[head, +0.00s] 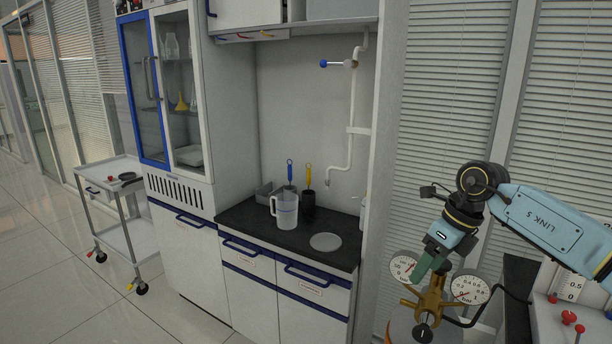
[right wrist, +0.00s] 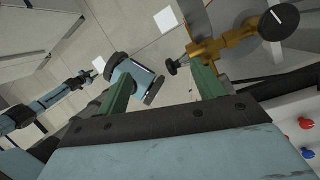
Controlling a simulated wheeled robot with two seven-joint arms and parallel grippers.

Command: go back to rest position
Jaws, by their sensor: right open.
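My right gripper (head: 420,276) is at the lower right of the head view, pointing down beside the brass regulator (head: 432,303). Its green fingers (right wrist: 163,84) stand apart in the right wrist view, with nothing clamped between them. The regulator also shows in the right wrist view (right wrist: 228,46), close beyond the fingertips, with a small dark knob near the gap. I cannot tell whether a finger touches it. A blue-grey and black arm of mine shows small at the left of the right wrist view; the state of its gripper is too small to tell.
Two round gauges (head: 468,289) flank the regulator. A white panel with red knobs (head: 568,317) lies at the far right. A dark counter (head: 260,232) holds a clear jug (head: 286,212). A trolley (head: 112,172) stands at the left on open floor.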

